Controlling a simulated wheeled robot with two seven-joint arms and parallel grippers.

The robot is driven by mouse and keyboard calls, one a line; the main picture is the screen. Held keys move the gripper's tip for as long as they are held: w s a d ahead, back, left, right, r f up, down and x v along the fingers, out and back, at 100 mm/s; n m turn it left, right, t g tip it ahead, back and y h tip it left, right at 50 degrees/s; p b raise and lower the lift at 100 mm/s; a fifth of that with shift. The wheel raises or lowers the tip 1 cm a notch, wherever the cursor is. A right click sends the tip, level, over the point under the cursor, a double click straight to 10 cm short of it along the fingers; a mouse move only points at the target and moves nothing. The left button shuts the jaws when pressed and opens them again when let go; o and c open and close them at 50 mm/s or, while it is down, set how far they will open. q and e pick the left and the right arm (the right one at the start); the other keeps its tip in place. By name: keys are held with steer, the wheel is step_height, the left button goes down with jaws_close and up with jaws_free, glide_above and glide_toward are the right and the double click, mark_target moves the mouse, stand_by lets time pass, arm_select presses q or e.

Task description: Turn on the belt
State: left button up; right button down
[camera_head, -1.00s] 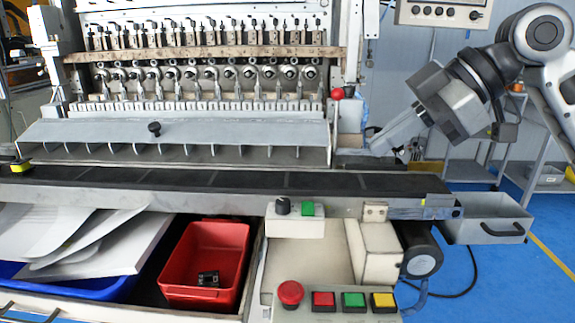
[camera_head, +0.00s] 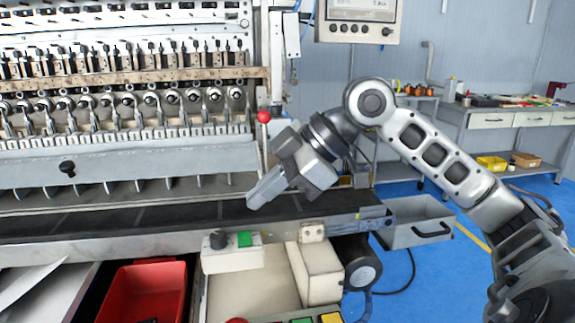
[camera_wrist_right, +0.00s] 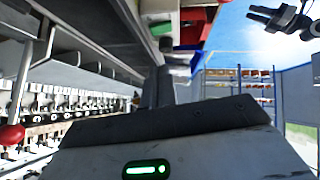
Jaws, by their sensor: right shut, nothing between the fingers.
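The black conveyor belt (camera_head: 140,217) runs along the front of the coil winder. A small beige control box (camera_head: 232,260) sits on the belt's front side, with a black knob (camera_head: 217,239) and a green button (camera_head: 245,239). My right gripper (camera_head: 254,201) is shut and empty. It is over the belt, above and behind the control box, and I see no contact with the box. Its fingers also show in the wrist view (camera_wrist_right: 158,88). My left gripper is not in the head view.
A lower panel with a green button (camera_head: 302,321) and a yellow button (camera_head: 331,318) is cut by the bottom edge. A red bin (camera_head: 145,290) stands below the belt. A grey metal tray (camera_head: 415,222) is at the belt's right end. A red ball knob (camera_head: 264,117) stands behind my gripper.

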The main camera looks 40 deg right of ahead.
mark_target(257, 239)
steer(key=shift+x, duration=1)
steer(key=f, duration=0.1)
steer(key=f+b, duration=0.1)
steer(key=shift+w+d+f, duration=0.15)
steer(key=shift+w+f, duration=0.05)
steer(key=shift+f, duration=0.2)
steer(key=shift+w+d+f, duration=0.1)
steer(key=shift+f, duration=0.45)
